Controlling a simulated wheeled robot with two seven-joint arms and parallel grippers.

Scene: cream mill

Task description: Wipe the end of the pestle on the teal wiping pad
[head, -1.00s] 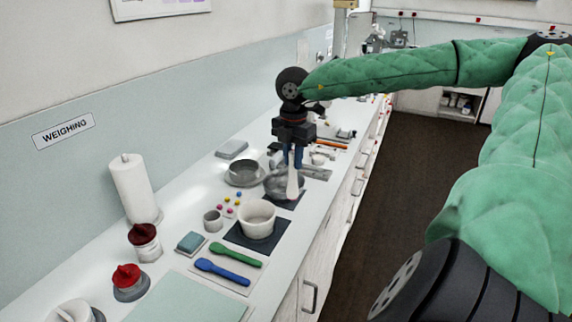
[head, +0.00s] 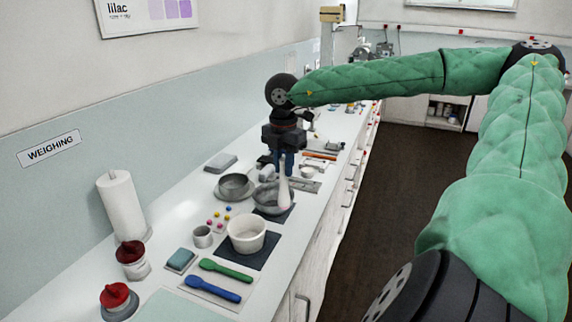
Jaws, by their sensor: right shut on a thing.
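My right gripper (head: 284,168) is shut on a white pestle (head: 284,192), which hangs down, its lower end in front of a grey metal bowl (head: 262,203). I cannot tell whether the pestle touches the bowl. The teal wiping pad (head: 181,258) lies on a small dark base on the counter, nearer to me and to the left of the gripper, apart from it. A white mortar (head: 247,234) stands on a dark mat between them. My left gripper is not in view.
Green (head: 226,269) and blue (head: 219,285) spatulas lie on a light mat right of the pad. A small grey cup (head: 202,237), coloured beads, red-topped jars (head: 132,260) and a paper roll (head: 121,206) stand nearby. A shallow grey pan (head: 235,187) is behind the mortar.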

